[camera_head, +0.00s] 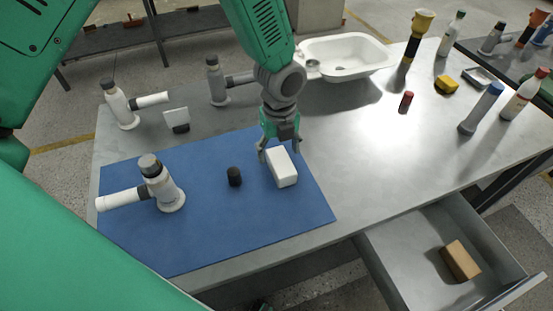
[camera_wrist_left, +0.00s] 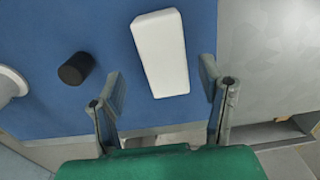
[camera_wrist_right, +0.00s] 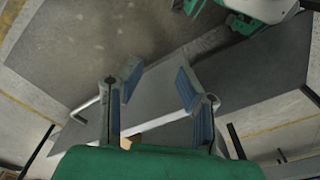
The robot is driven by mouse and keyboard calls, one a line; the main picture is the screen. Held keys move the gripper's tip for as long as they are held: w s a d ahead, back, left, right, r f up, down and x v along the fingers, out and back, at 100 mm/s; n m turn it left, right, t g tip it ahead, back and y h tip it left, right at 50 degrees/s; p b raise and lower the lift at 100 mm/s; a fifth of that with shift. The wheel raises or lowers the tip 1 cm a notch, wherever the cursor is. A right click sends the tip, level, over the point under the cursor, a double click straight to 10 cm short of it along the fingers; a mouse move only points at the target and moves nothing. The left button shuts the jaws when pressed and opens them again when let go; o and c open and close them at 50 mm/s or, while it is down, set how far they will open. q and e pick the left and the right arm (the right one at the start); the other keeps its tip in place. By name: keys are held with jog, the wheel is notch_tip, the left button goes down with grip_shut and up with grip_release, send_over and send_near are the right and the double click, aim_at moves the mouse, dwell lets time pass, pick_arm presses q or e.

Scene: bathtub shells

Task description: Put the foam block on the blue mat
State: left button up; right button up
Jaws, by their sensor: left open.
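A white block (camera_head: 282,168), which looks like the foam block, is over the right part of the blue mat (camera_head: 225,225) and appears to lie flat on it. My left gripper (camera_head: 281,148) is open at the block's far end, pointing down. In the left wrist view the white block (camera_wrist_left: 161,52) lies beyond and between the spread fingers (camera_wrist_left: 162,90), with no finger touching it. My right gripper (camera_wrist_right: 158,84) is open and empty in the right wrist view, and it is out of the head view.
A black cap (camera_head: 234,177) and a white fitting (camera_head: 163,187) stand on the mat. More fittings, a white basin (camera_head: 345,56) and bottles stand behind and right. An open drawer (camera_head: 400,252) holds a tan block (camera_head: 460,261). The table's middle right is clear.

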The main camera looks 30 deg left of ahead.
aim_at(277, 159)
pick_arm(q)
notch_tip(277, 159, up, 7)
jog(key=shift+a, duration=0.3)
